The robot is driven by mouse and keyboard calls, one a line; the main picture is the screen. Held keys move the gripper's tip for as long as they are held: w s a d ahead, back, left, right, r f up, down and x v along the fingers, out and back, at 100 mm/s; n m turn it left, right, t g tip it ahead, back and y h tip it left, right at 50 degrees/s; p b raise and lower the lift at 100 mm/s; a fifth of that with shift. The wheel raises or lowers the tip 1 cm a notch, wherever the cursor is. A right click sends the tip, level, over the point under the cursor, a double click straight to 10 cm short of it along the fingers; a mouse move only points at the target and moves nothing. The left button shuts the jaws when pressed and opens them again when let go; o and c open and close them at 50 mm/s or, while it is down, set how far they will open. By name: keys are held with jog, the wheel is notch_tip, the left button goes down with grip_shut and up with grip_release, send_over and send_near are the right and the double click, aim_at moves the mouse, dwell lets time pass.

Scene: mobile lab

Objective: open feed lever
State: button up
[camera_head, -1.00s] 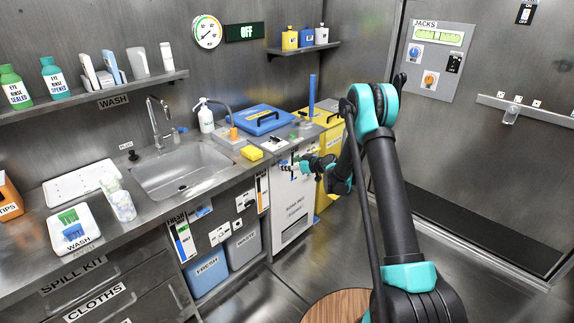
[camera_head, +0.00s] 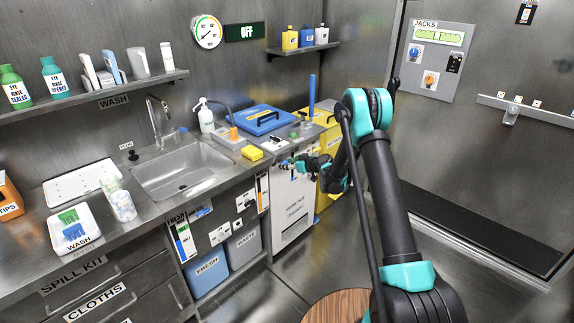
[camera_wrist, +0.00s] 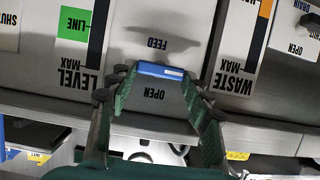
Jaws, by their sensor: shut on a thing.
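The feed lever shows in the wrist view as a blue bar (camera_wrist: 160,71) on a grey panel, with an upside-down FEED label above it and an OPEN label below. My gripper (camera_wrist: 156,76) has its green fingers on both sides of the blue bar and is shut on it. In the head view my gripper (camera_head: 289,164) is at the upper front of the white cabinet (camera_head: 293,212), right of the sink. The lever is too small to make out there, and my gripper partly covers that area.
LEVEL (camera_wrist: 95,50) and WASTE (camera_wrist: 236,45) gauge strips flank the lever in the wrist view. Another OPEN-labelled plate (camera_wrist: 296,45) is at the right.

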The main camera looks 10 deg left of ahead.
jog(key=m, duration=0.1)
jog(key=m+g+y, duration=0.1)
jog(key=shift+w+d+m, duration=0.15)
jog(key=shift+m, duration=0.15)
jog(key=shift+f, duration=0.1)
jog(key=o, duration=1.2)
jog(key=shift+c, duration=0.2)
jog(key=v, duration=1.2)
jog(key=shift+w, duration=0.25)
jog(key=shift+d, duration=0.15)
